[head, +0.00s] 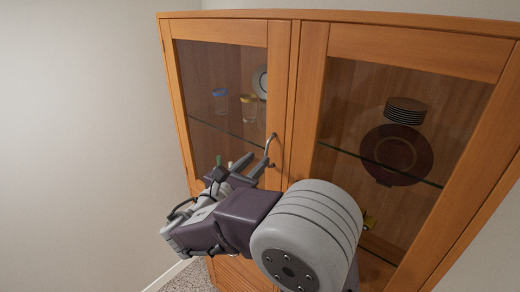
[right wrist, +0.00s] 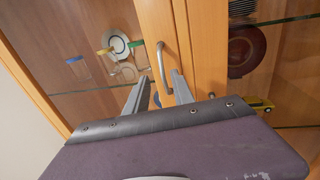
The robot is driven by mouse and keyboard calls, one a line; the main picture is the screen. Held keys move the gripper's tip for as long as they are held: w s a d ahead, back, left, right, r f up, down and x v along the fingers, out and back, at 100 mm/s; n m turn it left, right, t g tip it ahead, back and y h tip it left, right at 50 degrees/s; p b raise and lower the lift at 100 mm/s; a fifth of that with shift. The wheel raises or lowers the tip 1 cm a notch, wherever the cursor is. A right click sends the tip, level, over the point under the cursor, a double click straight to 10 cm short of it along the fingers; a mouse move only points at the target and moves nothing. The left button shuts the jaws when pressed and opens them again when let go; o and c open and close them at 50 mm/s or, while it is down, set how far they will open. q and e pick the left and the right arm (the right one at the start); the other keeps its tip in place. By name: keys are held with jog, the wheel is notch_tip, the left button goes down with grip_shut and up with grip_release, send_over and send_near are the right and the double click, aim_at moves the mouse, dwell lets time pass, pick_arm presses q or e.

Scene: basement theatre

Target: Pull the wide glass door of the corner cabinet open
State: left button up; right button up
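The wooden corner cabinet (head: 296,18) has two glass-fronted doors, both looking closed. The left glass door (head: 215,75) has a curved metal handle (head: 269,148) on its right stile. The right glass door (head: 350,100) looks larger in the head view; no handle shows on it. My right gripper (head: 252,167) is open at the handle's lower part. In the right wrist view its fingers (right wrist: 161,78) stand on either side of the handle (right wrist: 163,62), with gaps visible. I cannot tell whether either finger touches it. My left gripper is not in view.
Behind the glass are shelves with a blue-rimmed glass (head: 220,100), a yellow-rimmed glass (head: 249,107), stacked plates (head: 405,111) and a dark red plate (head: 397,155). A yellow toy vehicle (right wrist: 252,106) is lower right. A bare wall (head: 80,130) stands left of the cabinet.

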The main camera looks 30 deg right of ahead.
aim_at(266, 153)
jog(key=p+x, duration=0.1)
jog(key=x, duration=0.3)
jog(key=shift+s+d, duration=0.1)
jog(key=shift+d, duration=0.25)
jog(key=shift+a, duration=0.1)
grip_shut()
dwell(0.9)
